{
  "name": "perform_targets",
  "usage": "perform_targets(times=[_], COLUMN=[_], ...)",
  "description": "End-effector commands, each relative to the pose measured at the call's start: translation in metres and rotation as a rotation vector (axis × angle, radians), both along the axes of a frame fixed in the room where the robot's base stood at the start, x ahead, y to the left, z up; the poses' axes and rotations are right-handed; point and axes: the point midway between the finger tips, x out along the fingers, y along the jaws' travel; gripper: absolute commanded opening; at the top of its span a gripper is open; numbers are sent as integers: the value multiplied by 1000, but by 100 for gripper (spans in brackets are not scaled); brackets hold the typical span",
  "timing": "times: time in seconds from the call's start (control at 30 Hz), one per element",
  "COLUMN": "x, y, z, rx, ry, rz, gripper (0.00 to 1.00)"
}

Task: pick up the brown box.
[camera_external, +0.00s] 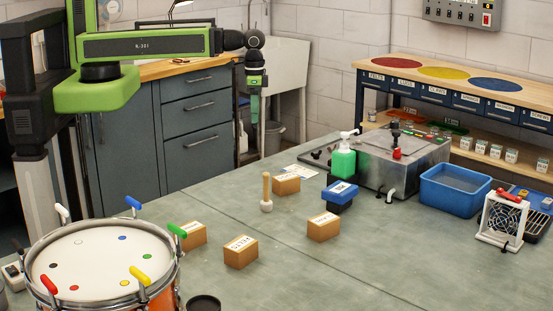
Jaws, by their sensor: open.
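Several small brown boxes with white labels sit on the grey-green bench top. One brown box (286,184) is at the back, beside a wooden mallet-like tool. A second brown box (323,228) is right of centre, and a third brown box (241,254) is left of it, nearer the front. A fourth brown box (194,236) is close to the drum's right side. My gripper (254,119) points down, high at the upper middle, in front of the cabinet in the picture. It is open, apart from all the boxes; its fingers show very small.
A drum (100,262) with coloured handles stands at the front left. The wooden tool (266,194) stands upright. A blue-lidded item (340,195), a green bottle (342,160), a metal unit (405,165) and a blue bin (454,188) are at the right. The front right bench is clear.

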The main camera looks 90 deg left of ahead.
Motion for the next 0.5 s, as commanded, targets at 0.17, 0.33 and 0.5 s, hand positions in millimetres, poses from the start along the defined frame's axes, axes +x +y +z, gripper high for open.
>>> perform_targets(times=[0.17,0.33,0.5], x=[0,0,0], y=[0,0,0], z=[-13,-13,-13], rx=[0,0,0], ry=[0,0,0], rz=[-2,-2,-2], gripper=[74,89,89])
